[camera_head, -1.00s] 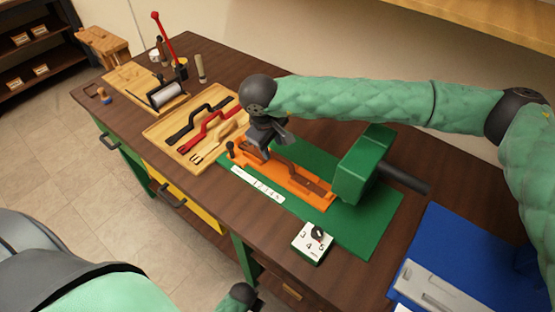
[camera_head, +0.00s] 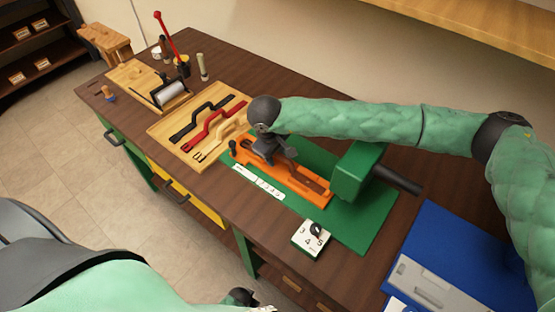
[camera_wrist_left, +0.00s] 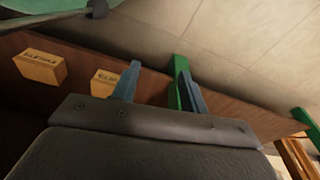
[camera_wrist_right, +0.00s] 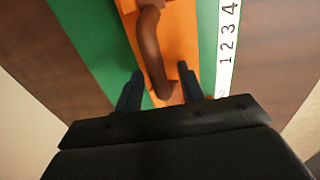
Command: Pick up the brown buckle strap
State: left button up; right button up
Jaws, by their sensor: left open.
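The brown buckle strap (camera_wrist_right: 150,50) lies along the orange fixture (camera_wrist_right: 183,40) in the right wrist view, its bent end between my right fingers. In the head view the fixture (camera_head: 307,192) sits on a green mat (camera_head: 372,232), and my right gripper (camera_head: 272,156) is low over its left part, hiding much of the strap. My right gripper's fingers (camera_wrist_right: 158,88) are apart, with gaps beside the strap; contact is not clear. My left gripper (camera_wrist_left: 155,85) is open and empty, away from the strap, with its fingers spread.
A wooden tray (camera_head: 165,128) holds black, red and tan straps left of the fixture. A green block-shaped device (camera_head: 354,170) stands at the fixture's right end.

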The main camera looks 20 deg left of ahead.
grip_shut()
jog(key=shift+r, duration=0.1)
